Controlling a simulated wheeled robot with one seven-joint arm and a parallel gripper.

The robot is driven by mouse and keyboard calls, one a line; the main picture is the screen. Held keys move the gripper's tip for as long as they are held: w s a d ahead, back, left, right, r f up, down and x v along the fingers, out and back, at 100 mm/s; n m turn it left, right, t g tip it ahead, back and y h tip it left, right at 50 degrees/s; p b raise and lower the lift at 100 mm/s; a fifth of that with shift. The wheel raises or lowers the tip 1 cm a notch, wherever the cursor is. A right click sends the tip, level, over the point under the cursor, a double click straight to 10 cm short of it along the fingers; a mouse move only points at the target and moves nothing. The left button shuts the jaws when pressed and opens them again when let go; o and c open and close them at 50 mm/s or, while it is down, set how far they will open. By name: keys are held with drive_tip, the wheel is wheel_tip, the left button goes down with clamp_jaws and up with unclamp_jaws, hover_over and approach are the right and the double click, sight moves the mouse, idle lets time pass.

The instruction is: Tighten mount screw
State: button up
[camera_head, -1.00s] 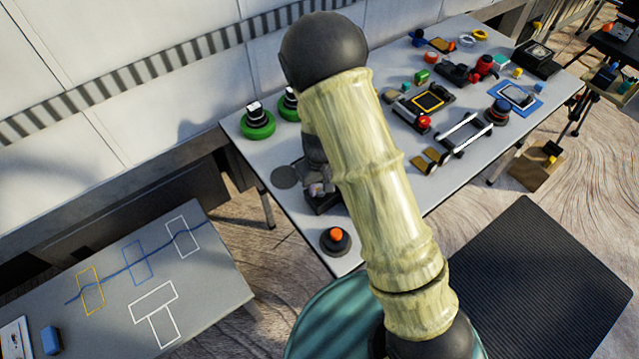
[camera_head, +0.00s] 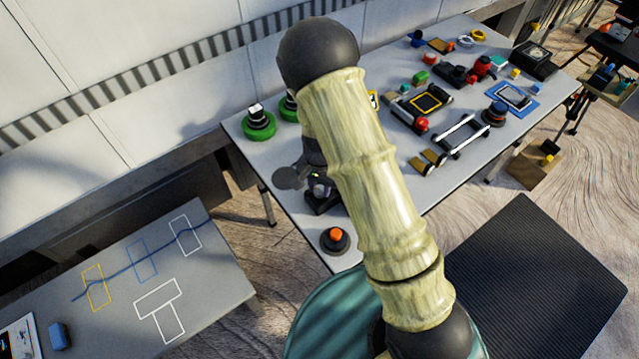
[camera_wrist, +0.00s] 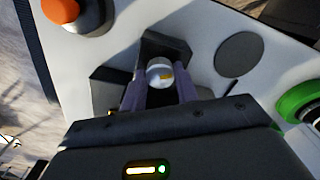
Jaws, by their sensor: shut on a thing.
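In the wrist view, a pale round screw head (camera_wrist: 160,73) with a small yellow-orange mark stands at the dark mount (camera_wrist: 165,45). My gripper (camera_wrist: 160,86) has its two purple-grey fingers on either side of the screw head, shut on it. The lower part of the screw is hidden between the fingers. In the head view, the dark mount (camera_head: 321,204) shows at the near left part of the long table, partly behind my pale yellow arm. My fingers and the screw are too small or hidden to make out there.
An orange-topped button (camera_head: 335,238) stands near the mount at the table's (camera_head: 255,160) front edge. A flat grey disc (camera_head: 287,178) lies left of the mount. A green-ringed piece (camera_head: 259,125) stands behind. Several tools and parts crowd the far right of the table.

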sight(319, 189)
drive_tip(key=m+p, duration=0.2)
drive_tip(key=m, duration=0.3)
drive_tip(key=shift+w+r+m, duration=0.1)
drive_tip(key=shift+r+m, duration=0.05)
drive_tip(key=shift+m, duration=0.15)
drive_tip(key=shift+m+p, duration=0.8)
drive_tip(key=shift+m, duration=1.2)
drive_tip(key=o, duration=1)
wheel_tip(319, 189, up, 17)
drive_tip(key=shift+r+b, duration=0.1)
drive_tip(key=shift+b, duration=0.35)
